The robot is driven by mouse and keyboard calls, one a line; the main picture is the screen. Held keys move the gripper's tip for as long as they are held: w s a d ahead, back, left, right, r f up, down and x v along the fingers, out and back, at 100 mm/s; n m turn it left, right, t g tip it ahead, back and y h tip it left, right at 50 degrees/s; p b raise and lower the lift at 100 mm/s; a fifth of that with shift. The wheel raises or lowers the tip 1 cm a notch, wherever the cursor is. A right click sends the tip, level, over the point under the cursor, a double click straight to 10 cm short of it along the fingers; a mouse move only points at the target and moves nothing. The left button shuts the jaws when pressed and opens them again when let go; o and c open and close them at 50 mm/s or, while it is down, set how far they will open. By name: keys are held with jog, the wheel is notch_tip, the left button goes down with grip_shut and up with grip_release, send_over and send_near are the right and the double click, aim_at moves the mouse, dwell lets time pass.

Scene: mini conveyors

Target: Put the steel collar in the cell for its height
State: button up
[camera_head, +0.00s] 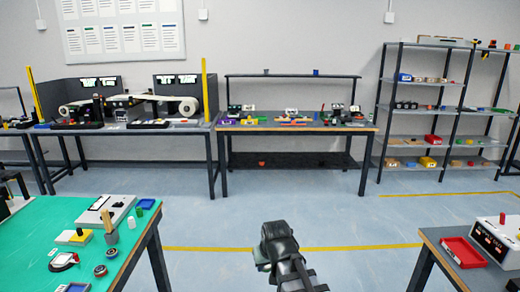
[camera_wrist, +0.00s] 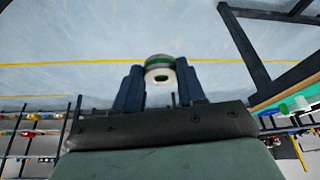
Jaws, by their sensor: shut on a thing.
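My gripper (camera_wrist: 159,88) is shut on a round piece with a central hole, which looks like the steel collar (camera_wrist: 158,63). Its face is pale, with a dark hole, and a green band runs around it. The two dark fingers press it from either side, with its hole facing the wrist camera. In the head view my gripper (camera_head: 262,266) is low in the middle, above the open floor between two tables. A small part of the held piece shows there, greenish and mostly hidden. I cannot make out any height cells in either view.
A table at right (camera_head: 440,236) holds a red tray (camera_head: 463,252) and a white display unit (camera_head: 497,240). Benches and shelving (camera_head: 425,83) stand behind.

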jog(key=w+d+m+h, duration=0.1)
jog(key=w+d+m, duration=0.15)
jog(key=d, duration=1.25)
jog(key=s+a+n+g+y, duration=0.1)
jog(key=s+a+n, duration=0.35)
jog(key=a, duration=1.75)
jog(key=s+a+n+y, duration=0.25)
jog(key=s+a, duration=0.25)
jog(key=a, duration=1.7)
jog(key=s+a+r+n+g, duration=0.15)
jog(key=s+a, duration=0.45)
jog(key=a, duration=0.8)
jog(key=s+a+r+n, duration=0.1)
jog(key=s+a+n, duration=0.2)
jog(key=s+a, duration=0.75)
jog(key=s+a+r+n, duration=0.1)
jog(key=s+a+n, duration=0.15)
jog(key=a, duration=1.45)
jog(key=w+a+r, duration=0.1)
jog(key=w+a, duration=0.2)
jog(key=a, duration=1)
jog(key=shift+g+y, duration=0.25)
jog(key=shift+y, duration=0.1)
jog(key=shift+s+d+f, duration=0.1)
jog(key=shift+d+f, duration=0.05)
jog(key=shift+f, duration=2.3)
jog(key=shift+s+d+f, duration=0.1)
jog(key=shift+d+f, duration=0.05)
jog(key=shift+f, duration=2.25)
